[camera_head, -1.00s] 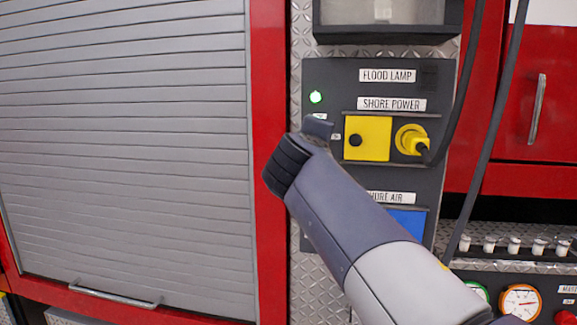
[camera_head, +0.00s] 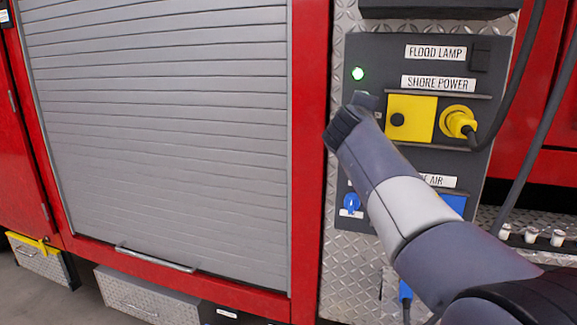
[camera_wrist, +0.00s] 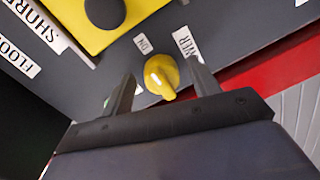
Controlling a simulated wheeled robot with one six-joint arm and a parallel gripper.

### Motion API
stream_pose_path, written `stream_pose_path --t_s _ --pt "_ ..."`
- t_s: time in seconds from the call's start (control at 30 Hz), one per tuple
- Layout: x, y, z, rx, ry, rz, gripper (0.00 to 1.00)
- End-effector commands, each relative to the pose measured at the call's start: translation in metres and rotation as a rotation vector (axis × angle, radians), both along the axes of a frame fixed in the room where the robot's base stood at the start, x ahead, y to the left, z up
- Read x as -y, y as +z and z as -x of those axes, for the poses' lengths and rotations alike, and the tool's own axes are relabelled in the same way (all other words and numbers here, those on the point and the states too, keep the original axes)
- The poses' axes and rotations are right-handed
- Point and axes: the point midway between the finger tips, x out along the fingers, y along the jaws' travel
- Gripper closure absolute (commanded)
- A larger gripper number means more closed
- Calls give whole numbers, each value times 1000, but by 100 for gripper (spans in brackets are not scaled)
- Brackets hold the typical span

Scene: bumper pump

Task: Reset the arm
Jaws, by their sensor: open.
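My gripper (camera_head: 357,115) is in front of the dark control panel (camera_head: 478,225), left of the yellow shore power cover. In the wrist view its two fingers (camera_wrist: 161,70) are apart, with a yellow rotary knob (camera_wrist: 160,78) showing between them. I cannot tell whether either finger touches the knob. The knob is hidden behind my gripper in the head view. The gripper appears empty. My arm (camera_head: 405,215) reaches up and left from the lower right, covering part of the panel.
The yellow square cover (camera_head: 418,118), a yellow plug with black cable (camera_head: 459,122) and a lit green lamp (camera_head: 358,73) are close by. A blue valve knob (camera_head: 351,202) sits below. A grey roller shutter (camera_head: 160,140) fills the left. Hanging cables run at right.

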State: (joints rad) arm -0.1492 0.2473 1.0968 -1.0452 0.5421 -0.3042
Motion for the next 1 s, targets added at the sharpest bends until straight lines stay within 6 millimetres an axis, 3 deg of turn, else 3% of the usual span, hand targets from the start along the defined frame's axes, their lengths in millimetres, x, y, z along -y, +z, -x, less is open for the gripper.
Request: stream_pose_path --t_s 0.2,0.37,0.87,0.9,1.0 --pt "-1 -1 2 2 1 -6 42" --pt "-6 0 15 6 3 -14 42" --pt "-34 5 102 6 4 -16 42" --pt "-34 5 104 4 1 -16 42" --pt "-25 4 79 0 -6 -13 42"
